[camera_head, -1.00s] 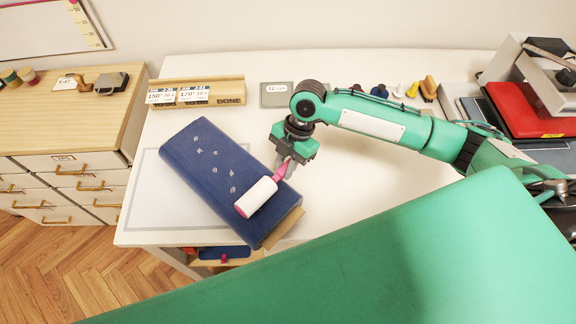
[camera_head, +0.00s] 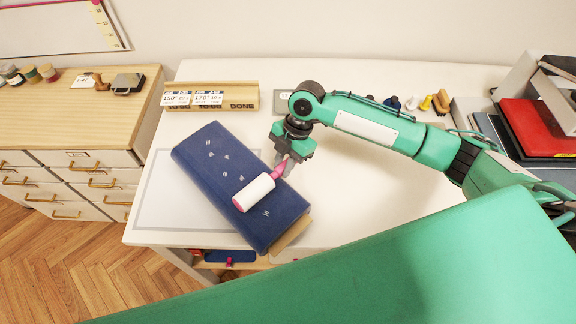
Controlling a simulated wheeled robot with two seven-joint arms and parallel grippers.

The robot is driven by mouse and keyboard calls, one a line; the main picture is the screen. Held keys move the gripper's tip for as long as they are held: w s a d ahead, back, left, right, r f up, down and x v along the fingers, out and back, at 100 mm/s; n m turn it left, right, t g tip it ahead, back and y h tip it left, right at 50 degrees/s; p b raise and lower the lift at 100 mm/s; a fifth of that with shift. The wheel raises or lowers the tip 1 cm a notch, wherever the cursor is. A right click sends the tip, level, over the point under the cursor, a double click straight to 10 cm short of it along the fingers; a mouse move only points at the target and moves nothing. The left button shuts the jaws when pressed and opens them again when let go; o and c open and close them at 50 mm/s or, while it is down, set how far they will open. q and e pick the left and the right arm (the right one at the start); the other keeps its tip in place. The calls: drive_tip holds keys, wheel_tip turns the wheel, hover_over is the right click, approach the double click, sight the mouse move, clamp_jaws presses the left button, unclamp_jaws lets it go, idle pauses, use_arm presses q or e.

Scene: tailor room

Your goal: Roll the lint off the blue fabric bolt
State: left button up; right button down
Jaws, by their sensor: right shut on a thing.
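The blue fabric bolt (camera_head: 205,165) lies at a slant on the white table, with several pale lint bits on its top. Most of the lint (camera_head: 213,155) is on the upper-left half, and one bit (camera_head: 265,212) shows below the roller. The lint roller (camera_head: 254,192) has a white cylinder and a pink handle. Its cylinder is over the bolt's lower-right half and looks to be at its surface; exact contact cannot be told. My right gripper (camera_head: 286,167) is shut on the pink handle at the bolt's right edge. My left gripper is not in view.
A wooden holder (camera_head: 240,97) with labels stands at the back left of the white table (camera_head: 345,190). Several spools and small items (camera_head: 425,102) and a red stack (camera_head: 535,125) are at the back right. A wooden cabinet (camera_head: 90,125) stands left. A green surface fills the foreground.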

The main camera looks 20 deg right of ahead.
drive_tip(key=shift+w+a, duration=0.2)
drive_tip(key=shift+w, duration=0.25)
drive_tip(key=shift+w+a, duration=0.35)
drive_tip(key=shift+w, duration=0.35)
drive_tip(key=shift+w+a, duration=0.35)
drive_tip(key=shift+w, duration=0.3)
drive_tip(key=shift+w, duration=0.1)
drive_tip(key=shift+w+a, duration=0.35)
drive_tip(key=shift+w, duration=0.25)
drive_tip(key=shift+w+a, duration=0.3)
drive_tip(key=shift+w, duration=0.3)
drive_tip(key=shift+w, duration=0.1)
drive_tip(key=shift+w+a+b, duration=0.25)
drive_tip(key=shift+w+a, duration=0.1)
drive_tip(key=shift+w, duration=0.3)
drive_tip(key=shift+w+a+b, duration=0.2)
drive_tip(key=shift+w+a, duration=0.15)
drive_tip(key=shift+w, duration=0.25)
